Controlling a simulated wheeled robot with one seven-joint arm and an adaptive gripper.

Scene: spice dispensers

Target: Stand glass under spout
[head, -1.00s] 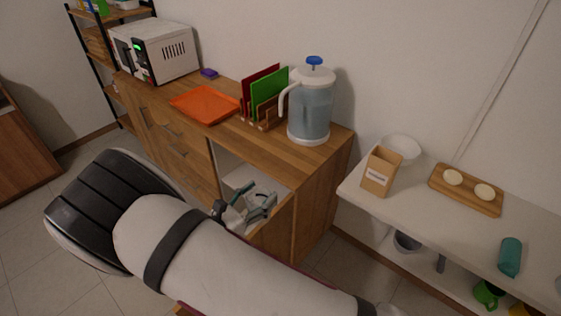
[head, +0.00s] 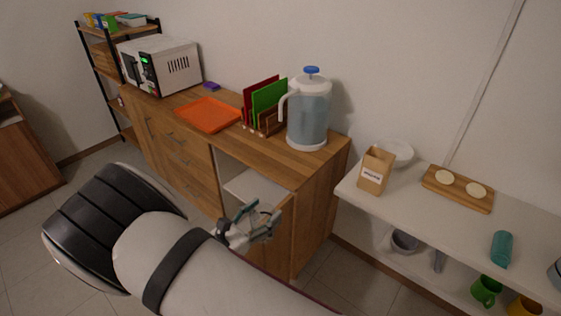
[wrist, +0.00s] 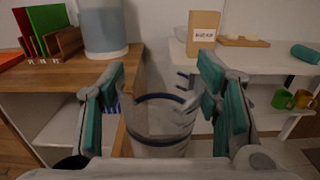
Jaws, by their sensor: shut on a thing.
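My gripper (wrist: 158,105) is shut on a clear glass (wrist: 158,128) with a blue band near its rim. The glass looks roughly upright between the teal finger pads. In the head view my gripper (head: 252,224) is in front of the open cabinet, below the counter top; the glass is hard to make out there. The water dispenser (head: 308,115), a clear jug with blue knob and white handle, stands at the counter's right end. Its lower part shows in the wrist view (wrist: 103,28), beyond and left of the glass. I cannot make out its spout.
The wooden counter (head: 286,158) also holds a rack of coloured boards (head: 267,103), an orange tray (head: 208,114) and a microwave (head: 162,63). A white shelf unit (head: 430,213) stands to the right, with a paper bag (head: 376,171). A narrow floor gap lies between.

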